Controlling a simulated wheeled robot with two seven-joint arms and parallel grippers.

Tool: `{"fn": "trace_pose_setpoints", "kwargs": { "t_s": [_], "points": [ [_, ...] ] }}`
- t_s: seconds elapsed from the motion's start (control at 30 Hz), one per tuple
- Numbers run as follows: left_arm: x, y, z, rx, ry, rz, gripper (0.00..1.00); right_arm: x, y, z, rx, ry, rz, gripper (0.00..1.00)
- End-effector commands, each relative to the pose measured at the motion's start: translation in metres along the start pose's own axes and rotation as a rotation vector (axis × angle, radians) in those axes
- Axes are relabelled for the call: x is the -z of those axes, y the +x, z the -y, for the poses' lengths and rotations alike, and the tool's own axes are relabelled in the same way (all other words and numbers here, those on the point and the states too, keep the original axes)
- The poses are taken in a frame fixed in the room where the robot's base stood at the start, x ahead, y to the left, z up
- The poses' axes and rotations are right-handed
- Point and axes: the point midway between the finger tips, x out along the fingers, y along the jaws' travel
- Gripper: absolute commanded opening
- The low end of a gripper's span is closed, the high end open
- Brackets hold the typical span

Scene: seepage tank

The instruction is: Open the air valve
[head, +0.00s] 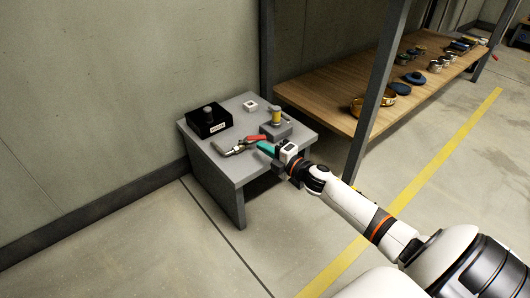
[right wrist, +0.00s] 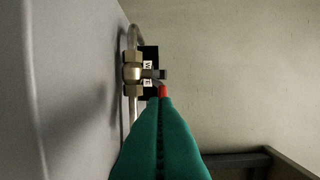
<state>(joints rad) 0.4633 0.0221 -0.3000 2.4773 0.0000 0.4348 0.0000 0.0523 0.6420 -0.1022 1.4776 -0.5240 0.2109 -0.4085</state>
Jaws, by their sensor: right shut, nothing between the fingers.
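The air valve (head: 236,148) is a metal fitting on a thin pipe with a red lever (head: 254,138), on top of a small grey table. In the right wrist view the brass-coloured valve body (right wrist: 133,73) sits on the pipe, and the red lever end (right wrist: 163,91) shows just beyond my fingertips. My right gripper (head: 265,148) has teal fingers, shut and empty, beside the lever; its fingers (right wrist: 161,102) also fill the lower middle of the wrist view. They hide part of the lever, and I cannot tell whether they touch it. My left gripper is not in view.
The grey table (head: 226,166) stands by the wall. It also carries a black box with a knob (head: 208,119), a small white square block (head: 250,106) and a yellow cylinder (head: 276,117) on a grey block. A wooden shelf (head: 325,92) with a dark post stands to the right.

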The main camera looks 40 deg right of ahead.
Motion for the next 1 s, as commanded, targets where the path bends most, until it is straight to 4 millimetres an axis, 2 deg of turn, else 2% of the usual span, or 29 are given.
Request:
{"fn": "trace_pose_setpoints", "kwargs": {
  "t_s": [0.47, 0.73, 0.83, 1.0],
  "points": [
    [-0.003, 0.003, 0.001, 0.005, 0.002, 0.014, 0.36, 0.006, 0.005, 0.001, 0.0, 0.0, 0.003, 0.0],
    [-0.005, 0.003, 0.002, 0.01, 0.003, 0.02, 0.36, 0.02, 0.011, 0.001, 0.0, -0.003, 0.132, 0.0],
    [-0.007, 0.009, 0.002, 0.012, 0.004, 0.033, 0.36, 0.025, 0.014, 0.002, 0.001, 0.001, 0.136, 0.0],
    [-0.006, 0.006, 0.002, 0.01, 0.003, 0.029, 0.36, 0.027, 0.015, 0.001, 0.001, 0.0, 0.135, 0.0]
  ]
}}
